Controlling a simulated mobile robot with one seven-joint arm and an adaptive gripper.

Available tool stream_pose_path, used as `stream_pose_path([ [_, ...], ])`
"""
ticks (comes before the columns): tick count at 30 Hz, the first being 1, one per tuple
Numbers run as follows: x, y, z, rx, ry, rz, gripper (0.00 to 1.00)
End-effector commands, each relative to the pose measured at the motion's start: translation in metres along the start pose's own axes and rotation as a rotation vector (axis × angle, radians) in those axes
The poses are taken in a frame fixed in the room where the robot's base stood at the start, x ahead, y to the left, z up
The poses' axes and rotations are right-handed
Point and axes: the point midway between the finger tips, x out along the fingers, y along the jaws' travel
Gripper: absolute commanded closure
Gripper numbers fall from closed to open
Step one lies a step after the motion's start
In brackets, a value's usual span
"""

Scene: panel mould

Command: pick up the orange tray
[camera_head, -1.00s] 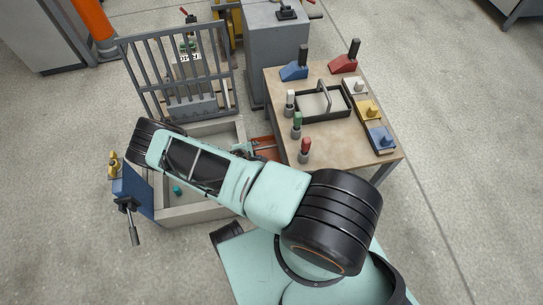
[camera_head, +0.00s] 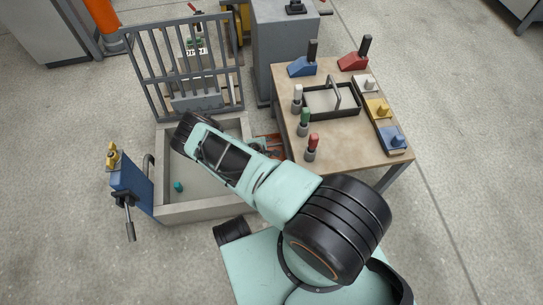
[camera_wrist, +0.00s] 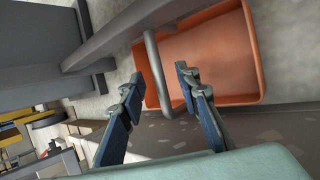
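The orange tray (camera_wrist: 215,55) lies in the upper right of the wrist view, with a grey bar handle (camera_wrist: 155,70) rising over its left side. My gripper (camera_wrist: 158,80) is open, its two blue-padded fingers apart, and the handle shows between them in the picture. I cannot tell whether a finger touches it. In the head view, only small orange parts of the tray (camera_head: 270,138) show between the mould box and the table. My arm hides the rest of it, and my gripper is not clearly visible there.
A concrete-coloured mould box (camera_head: 190,211) with an upright grey grille (camera_head: 185,70) is left of the tray. A wooden table (camera_head: 345,142) with a black handled tray (camera_head: 331,101), coloured blocks and several short posts stands right. A grey cabinet (camera_head: 285,50) is behind.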

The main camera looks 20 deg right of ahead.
Motion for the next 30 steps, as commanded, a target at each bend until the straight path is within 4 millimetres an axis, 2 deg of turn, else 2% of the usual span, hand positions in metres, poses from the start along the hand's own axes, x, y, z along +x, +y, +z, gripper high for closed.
stream_pose_path([
  [5, -0.0004, 0.0004, 0.0002, 0.000, 0.000, 0.000, 0.70],
  [13, -0.0006, 0.0004, 0.0002, 0.000, 0.000, 0.000, 0.99],
  [30, -0.0030, 0.0032, 0.0011, 0.000, 0.000, 0.002, 1.00],
])
